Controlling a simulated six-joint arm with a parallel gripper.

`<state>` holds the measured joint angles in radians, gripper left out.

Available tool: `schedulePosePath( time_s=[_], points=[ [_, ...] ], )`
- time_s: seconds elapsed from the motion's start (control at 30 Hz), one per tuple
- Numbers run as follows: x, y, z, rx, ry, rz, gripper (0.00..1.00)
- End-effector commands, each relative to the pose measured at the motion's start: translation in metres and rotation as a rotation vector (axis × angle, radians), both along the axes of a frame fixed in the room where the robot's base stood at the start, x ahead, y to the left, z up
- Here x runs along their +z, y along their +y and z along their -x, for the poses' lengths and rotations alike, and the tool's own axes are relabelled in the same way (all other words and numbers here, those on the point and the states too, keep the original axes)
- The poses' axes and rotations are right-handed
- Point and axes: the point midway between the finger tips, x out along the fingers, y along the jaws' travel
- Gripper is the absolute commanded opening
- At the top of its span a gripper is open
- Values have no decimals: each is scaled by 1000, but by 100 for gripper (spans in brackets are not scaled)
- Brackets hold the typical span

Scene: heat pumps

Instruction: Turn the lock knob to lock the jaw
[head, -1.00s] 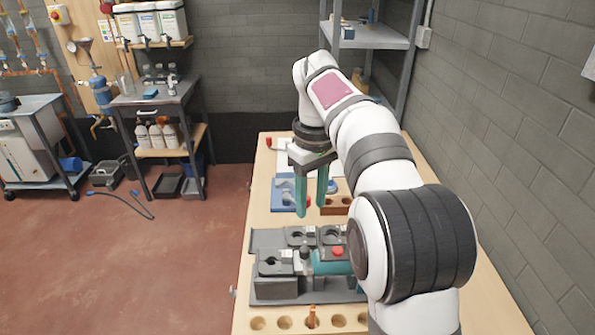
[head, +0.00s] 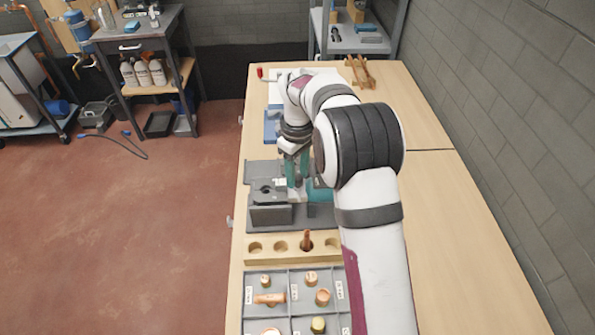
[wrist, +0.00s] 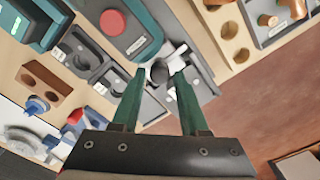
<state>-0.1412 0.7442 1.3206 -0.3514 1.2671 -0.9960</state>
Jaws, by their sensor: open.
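My gripper (head: 296,180) points down over the grey fixture (head: 270,214). In the wrist view my gripper (wrist: 160,75) is open, its two green fingers apart. A small dark round knob (wrist: 159,72), which looks like the lock knob, sits between the fingertips. I cannot tell whether either finger touches it. The knob is beside the end of a teal tool (wrist: 130,30) with a red button (wrist: 112,22). In the head view the knob is hidden by my gripper, and only part of the teal tool (head: 319,192) shows. The jaw is not clearly visible.
A wooden block with holes (head: 268,247) holds one copper-coloured piece, in front of the fixture. A grey divided tray (head: 286,298) with copper and brass fittings lies nearer. A blue holder (head: 271,128) lies behind the fixture. The table's right side (head: 450,220) is clear.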

Motion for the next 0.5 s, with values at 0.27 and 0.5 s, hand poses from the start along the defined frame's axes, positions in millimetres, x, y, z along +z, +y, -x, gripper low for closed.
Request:
schedulePosePath(
  time_s=[0.27,0.5],
  points=[
    [0,0,0,0,0,0,33],
    [0,0,0,0,0,0,0]
  ],
)
